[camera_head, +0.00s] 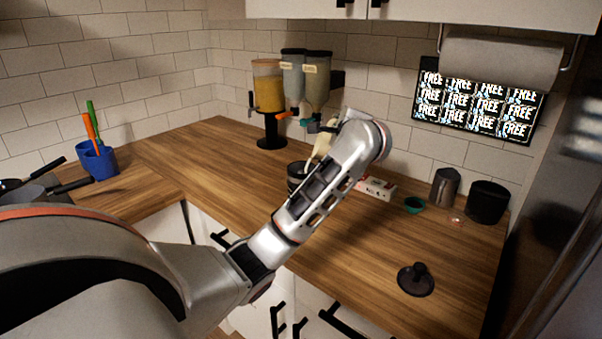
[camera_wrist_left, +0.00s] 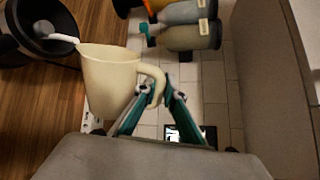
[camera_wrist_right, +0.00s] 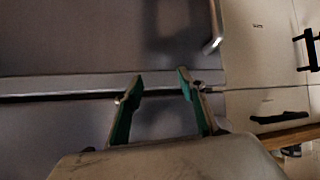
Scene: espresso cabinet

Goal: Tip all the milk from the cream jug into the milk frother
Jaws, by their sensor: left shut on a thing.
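The cream jug (camera_wrist_left: 108,82) is tilted in the left wrist view, and a white stream of milk (camera_wrist_left: 62,38) runs from its lip into the milk frother (camera_wrist_left: 18,50). My left gripper (camera_wrist_left: 162,92) is shut on the jug's handle. In the head view the jug (camera_head: 323,142) is partly hidden by my left arm, above and beside the dark frother (camera_head: 295,176) on the wooden counter. The milk level inside the frother cannot be judged. My right gripper (camera_wrist_right: 160,77) is open and empty in the right wrist view, in front of grey panels.
Dispensers (camera_head: 268,90) stand at the back wall behind the frother. A white and red box (camera_head: 376,188), green cup (camera_head: 414,205), metal pitcher (camera_head: 445,187) and black container (camera_head: 487,202) stand to the right. A dark tamper (camera_head: 416,280) lies near the front; counter around it is clear.

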